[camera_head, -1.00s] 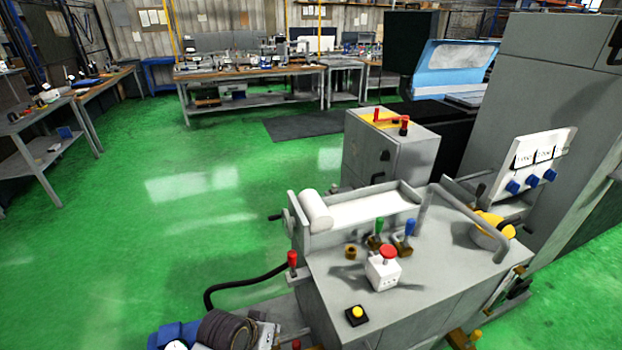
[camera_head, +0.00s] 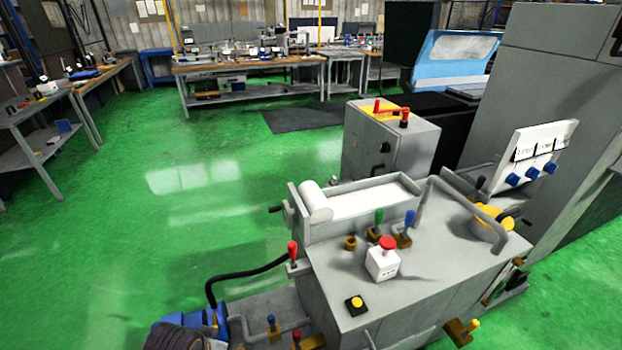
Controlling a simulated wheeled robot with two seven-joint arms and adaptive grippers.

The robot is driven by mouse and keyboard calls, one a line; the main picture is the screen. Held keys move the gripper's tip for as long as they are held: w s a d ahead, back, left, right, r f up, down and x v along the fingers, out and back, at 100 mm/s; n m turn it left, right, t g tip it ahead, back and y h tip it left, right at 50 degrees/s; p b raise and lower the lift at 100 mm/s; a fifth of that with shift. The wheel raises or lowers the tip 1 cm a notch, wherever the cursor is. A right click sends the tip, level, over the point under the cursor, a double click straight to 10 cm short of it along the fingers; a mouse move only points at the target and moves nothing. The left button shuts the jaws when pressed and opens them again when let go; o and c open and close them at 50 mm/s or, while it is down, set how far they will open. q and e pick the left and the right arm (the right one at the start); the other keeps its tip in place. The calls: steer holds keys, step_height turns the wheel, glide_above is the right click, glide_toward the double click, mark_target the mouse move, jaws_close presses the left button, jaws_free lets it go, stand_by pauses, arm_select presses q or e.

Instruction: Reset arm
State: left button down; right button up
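Neither of my grippers nor my arms can be made out in the head view. The grey grinder (camera_head: 400,295) stands at the lower right. On its top are a white box with a red emergency button (camera_head: 387,243), a green lever (camera_head: 379,216), a blue lever (camera_head: 409,218) and a yellow button (camera_head: 356,303). A white cylinder (camera_head: 316,204) lies at the left end of the raised trough. A red lever (camera_head: 292,250) stands at the left side.
A grey cabinet (camera_head: 390,147) with a red handle stands behind the grinder. A tall grey cabinet (camera_head: 545,80) and a panel with blue knobs (camera_head: 533,160) are right. Workbenches (camera_head: 250,66) line the back. Green floor (camera_head: 200,220) is open at left. A dark rounded part (camera_head: 175,337) is cut off below.

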arm_select(q)
step_height(320, 180, down, 32)
steer(key=s+f+g, duration=0.1)
steer(key=s, duration=0.2)
steer(key=s+a+f, duration=0.2)
steer(key=s+f, duration=0.7)
steer(key=s, duration=0.2)
steer(key=s+a+f+g, duration=0.1)
steer(key=s+a+f, duration=0.1)
steer(key=s+f, duration=0.8)
steer(key=shift+s+g, duration=0.3)
steer(key=shift+s, duration=0.25)
arm_select(e)
steer(key=s+a, duration=0.2)
steer(key=a, duration=0.4)
steer(key=shift+s+f+y, duration=0.2)
steer(key=shift+s+y, duration=0.05)
steer(key=shift+y, duration=0.15)
steer(key=shift+d, duration=0.1)
arm_select(q)
steer(key=shift+s+f+m, duration=0.1)
steer(key=shift+m, duration=0.2)
